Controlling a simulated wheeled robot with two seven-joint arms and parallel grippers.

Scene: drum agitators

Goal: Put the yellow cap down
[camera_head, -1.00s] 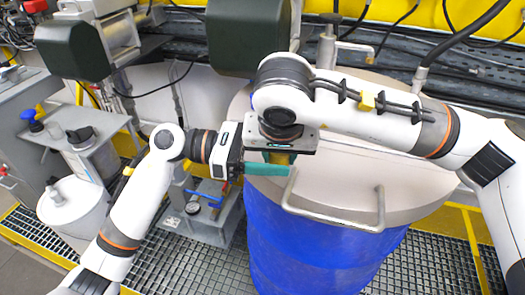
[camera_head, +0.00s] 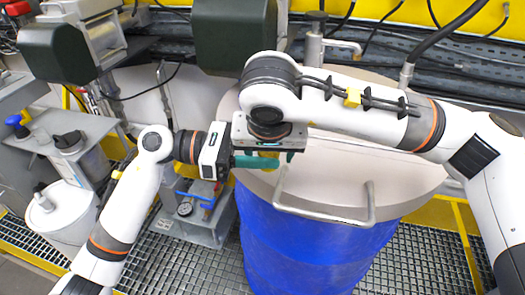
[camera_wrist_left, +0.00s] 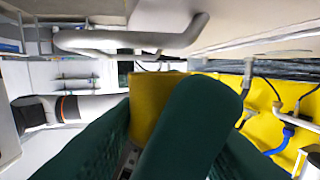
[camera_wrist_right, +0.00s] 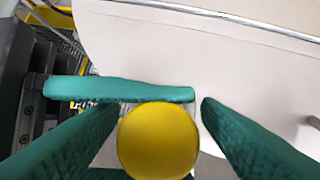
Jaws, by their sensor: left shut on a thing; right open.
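The yellow cap (camera_head: 268,155) is between my two grippers, above the near-left edge of the blue drum's lid. My left gripper (camera_head: 258,161) is shut on it from the left, its green fingers level; they press its side in the left wrist view (camera_wrist_left: 148,95). My right gripper (camera_head: 270,152) points down over the cap and is open. In the right wrist view the cap (camera_wrist_right: 158,142) shows as a round yellow face between the right gripper's spread fingers (camera_wrist_right: 160,125). A left finger crosses behind it. Contact between the right fingers and the cap cannot be told.
The blue drum (camera_head: 310,245) has a pale lid (camera_head: 415,190) with a bent metal handle (camera_head: 325,215) close to the grippers. A dark green motor housing (camera_head: 235,38) stands behind. A grey stand with a gauge (camera_head: 185,208) is at left. The lid's right part is clear.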

